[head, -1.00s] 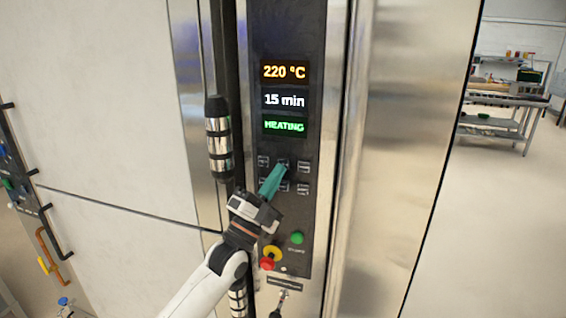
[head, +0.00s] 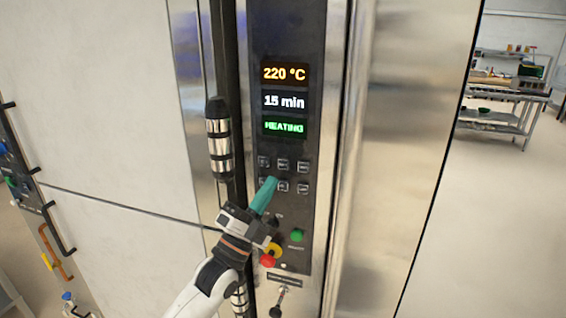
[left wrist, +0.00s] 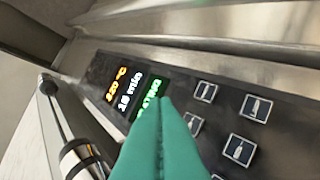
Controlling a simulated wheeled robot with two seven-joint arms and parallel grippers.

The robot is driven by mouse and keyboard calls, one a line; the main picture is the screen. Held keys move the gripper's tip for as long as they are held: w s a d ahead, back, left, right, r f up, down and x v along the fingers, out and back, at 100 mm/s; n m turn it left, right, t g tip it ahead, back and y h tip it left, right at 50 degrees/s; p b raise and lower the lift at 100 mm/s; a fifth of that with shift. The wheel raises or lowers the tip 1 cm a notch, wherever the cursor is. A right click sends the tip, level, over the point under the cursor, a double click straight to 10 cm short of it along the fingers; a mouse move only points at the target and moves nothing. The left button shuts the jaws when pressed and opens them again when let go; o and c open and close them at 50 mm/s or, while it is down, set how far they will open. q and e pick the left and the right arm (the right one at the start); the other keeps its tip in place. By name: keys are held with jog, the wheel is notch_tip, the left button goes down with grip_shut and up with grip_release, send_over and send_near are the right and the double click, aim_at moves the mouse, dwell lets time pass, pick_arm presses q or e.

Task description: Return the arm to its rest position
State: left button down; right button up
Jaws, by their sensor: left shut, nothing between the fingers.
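My left gripper (head: 268,190) has teal fingers, pressed together and empty, in front of the lower part of the oven's control panel (head: 290,232). In the left wrist view the shut teal fingers (left wrist: 160,130) point at the panel and cover part of the display and buttons. I cannot tell the exact gap to the panel. The display (head: 284,100) reads 220 °C, 15 min and HEATING. Two rows of small buttons (head: 283,165) sit below it; the fingertips overlap the left of the lower row. My right gripper is not in view.
A vertical door handle (head: 219,140) stands out just left of the panel. Below the buttons are a green button (head: 296,236) and a red and yellow knob (head: 268,260). A steel table (head: 500,110) stands far off at the right, with open floor before it.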

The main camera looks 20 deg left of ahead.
pick_arm(q)
jog(key=s+d+f+n+g+y, duration=0.1)
jog(key=s+f+n+g+y, duration=0.3)
jog(key=f, duration=0.6)
jog(key=s+d+f+n+g+y, duration=0.1)
jog(key=s+f+n+g+y, duration=0.25)
jog(key=f, duration=0.65)
jog(key=s+a+f+n+g+y, duration=0.2)
jog(key=s+f+n+g, duration=0.35)
jog(key=s, duration=0.65)
jog(key=s+a+f+n+g+y, duration=0.1)
jog(key=s+a+f+n+g, duration=0.2)
jog(key=s+f+n+g, duration=0.55)
jog(key=s+f+m+b, duration=0.1)
jog(key=s+f+m, duration=0.1)
jog(key=f, duration=1.1)
jog(key=s+f+m+b, duration=0.1)
jog(key=s+f+b, duration=0.1)
jog(key=f, duration=1.2)
jog(key=s+a+f+g+b, duration=0.1)
jog(key=s+a+f+b, duration=0.1)
jog(key=s+f, duration=1.5)
notch_tip(320, 180, down, 2)
jog(key=shift+a+f, duration=0.15)
jog(key=shift+a, duration=0.3)
